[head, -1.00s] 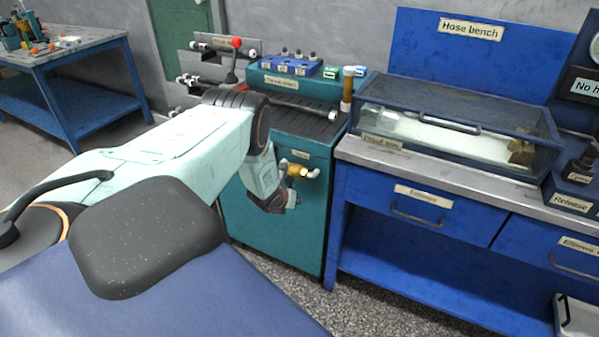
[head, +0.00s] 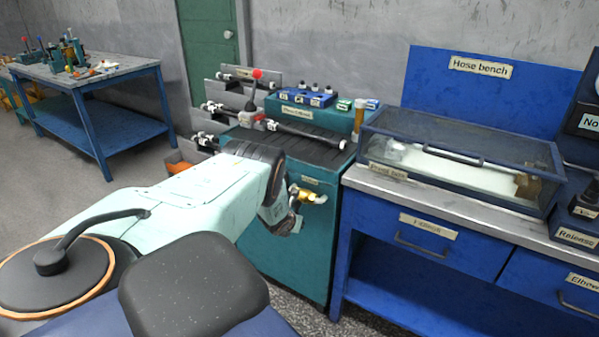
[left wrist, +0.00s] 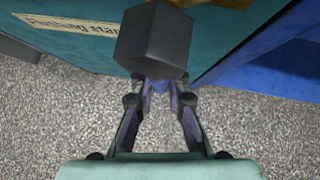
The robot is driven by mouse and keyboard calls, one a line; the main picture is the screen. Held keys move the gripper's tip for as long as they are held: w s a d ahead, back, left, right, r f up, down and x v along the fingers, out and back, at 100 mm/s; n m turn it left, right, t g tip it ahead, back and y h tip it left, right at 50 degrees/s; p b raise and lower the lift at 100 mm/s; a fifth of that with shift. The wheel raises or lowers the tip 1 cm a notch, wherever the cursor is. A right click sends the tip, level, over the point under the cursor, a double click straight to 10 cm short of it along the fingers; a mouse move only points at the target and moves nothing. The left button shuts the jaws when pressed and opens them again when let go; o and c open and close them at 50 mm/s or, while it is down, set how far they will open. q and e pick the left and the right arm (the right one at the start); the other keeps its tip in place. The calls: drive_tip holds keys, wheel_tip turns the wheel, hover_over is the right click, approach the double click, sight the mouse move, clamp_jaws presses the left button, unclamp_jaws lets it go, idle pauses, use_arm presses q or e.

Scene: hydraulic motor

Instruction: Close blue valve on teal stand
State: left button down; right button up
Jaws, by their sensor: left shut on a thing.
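The teal stand (head: 315,235) stands left of the blue bench, with a brass fitting (head: 304,194) on its front. In the left wrist view its front (left wrist: 90,50) carries a label that seems to read "Flushing stan...". A dark grey block (left wrist: 154,40) sticks out towards the camera. My left gripper (left wrist: 160,90) has its fingers drawn together just below this block, shut on a small blue piece (left wrist: 160,84), which looks like the valve's handle. Most of it is hidden by the block and fingers. In the head view my arm covers part of the stand. My right gripper is not in view.
The blue hose bench (head: 430,215) stands close on the right, with a glass-topped case (head: 460,160) on it. Another blue table (head: 90,75) is at the back left. Speckled floor (left wrist: 60,120) lies below the gripper.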

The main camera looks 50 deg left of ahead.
use_arm(q)
drive_tip(key=shift+a, duration=0.15)
idle(0.3)
drive_tip(key=c, duration=1.3)
unclamp_jaws()
drive_tip(key=shift+d+r, duration=0.1)
drive_tip(key=shift+d, duration=0.25)
